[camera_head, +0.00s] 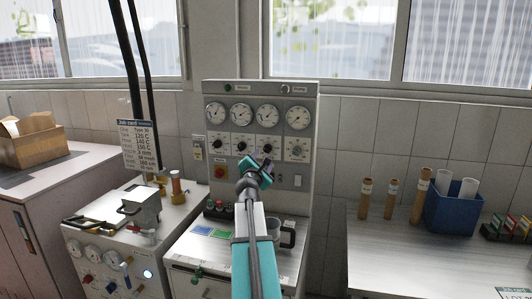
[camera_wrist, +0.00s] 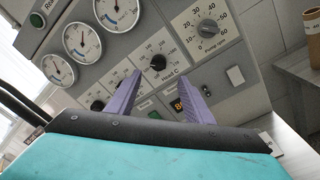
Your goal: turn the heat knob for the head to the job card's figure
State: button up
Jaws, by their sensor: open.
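The heat knob for the head (camera_wrist: 158,62) is a black knob above the label "Head C" on the grey panel, on a dial with printed figures. In the head view the knob (camera_head: 267,147) is third from the left, just above my gripper. I cannot read its pointer setting. My gripper (camera_head: 258,166) is open and empty in front of the panel. In the wrist view its two purple fingers (camera_wrist: 162,82) point towards the knob, which shows beyond and between their tips. The job card (camera_head: 139,145) hangs at the left; its temperature lines appear to read 120, 140 and 150 C.
Round gauges (camera_head: 269,114) line the panel above the knobs. A larger pump dial (camera_wrist: 208,28) sits right of the head knob. A lit orange display (camera_wrist: 178,105) is below it, partly hidden by a finger.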

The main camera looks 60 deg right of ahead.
aim_at(267, 150)
jog(key=shift+p+x, duration=1.1)
jog(key=shift+x, duration=4.1)
